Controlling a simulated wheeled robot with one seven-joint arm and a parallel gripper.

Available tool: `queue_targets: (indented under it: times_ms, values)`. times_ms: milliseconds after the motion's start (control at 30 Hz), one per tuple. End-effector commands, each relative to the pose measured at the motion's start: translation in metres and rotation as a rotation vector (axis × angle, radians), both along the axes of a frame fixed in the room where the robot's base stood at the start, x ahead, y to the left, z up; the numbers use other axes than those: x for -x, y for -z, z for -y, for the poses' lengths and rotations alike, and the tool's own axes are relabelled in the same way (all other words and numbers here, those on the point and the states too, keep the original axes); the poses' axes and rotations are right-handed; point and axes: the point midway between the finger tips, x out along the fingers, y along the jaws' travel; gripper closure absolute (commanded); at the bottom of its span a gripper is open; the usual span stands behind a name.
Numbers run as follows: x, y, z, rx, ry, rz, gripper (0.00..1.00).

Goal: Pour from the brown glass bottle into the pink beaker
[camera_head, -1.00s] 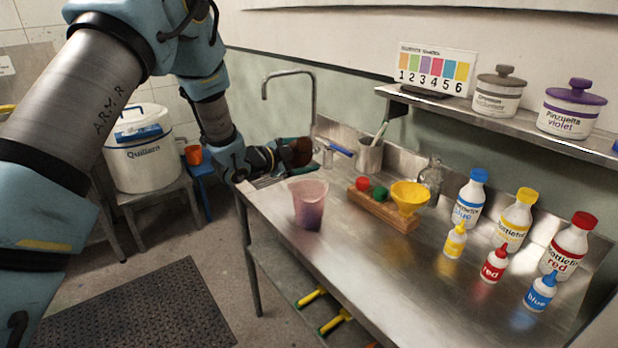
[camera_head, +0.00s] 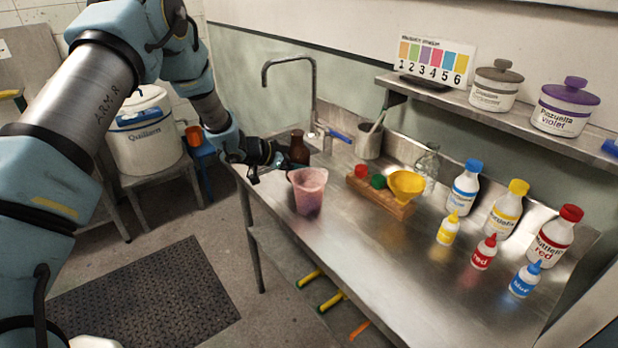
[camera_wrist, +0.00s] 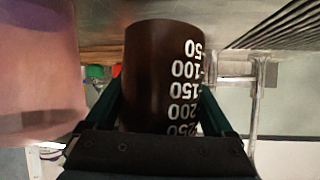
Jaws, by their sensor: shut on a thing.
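The brown glass bottle (camera_head: 299,147) is in my gripper (camera_head: 284,160), near the far left corner of the metal counter. It looks about upright, behind the pink beaker. In the wrist view the dark brown bottle (camera_wrist: 160,75), with white volume marks, sits between the two fingers (camera_wrist: 160,108), which are shut on it. The pink beaker (camera_head: 308,190) stands upright on the counter, just in front of the bottle. Its lower part looks darker purple. The beaker (camera_wrist: 38,70) also fills the left of the wrist view, apart from the bottle. The bottle's mouth is not clear.
A wooden rack (camera_head: 382,197) with red and green items and a yellow funnel (camera_head: 407,184) lies right of the beaker. A tap (camera_head: 313,95) rises behind the bottle. A metal cup (camera_head: 368,142) stands at the back. Several labelled bottles fill the right side.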

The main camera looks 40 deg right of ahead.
Motion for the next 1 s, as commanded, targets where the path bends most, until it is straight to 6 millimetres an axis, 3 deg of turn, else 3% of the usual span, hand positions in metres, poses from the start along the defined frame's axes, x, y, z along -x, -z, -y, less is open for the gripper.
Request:
queue_targets:
  times_ms: [267, 700, 1000]
  values:
    - [0.0, 0.009, 0.001, -0.022, 0.001, -0.06, 1.0]
    - [0.0, -0.043, 0.001, -0.024, 0.001, -0.064, 1.0]
    - [0.0, -0.047, 0.0, -0.025, 0.0, -0.065, 1.0]
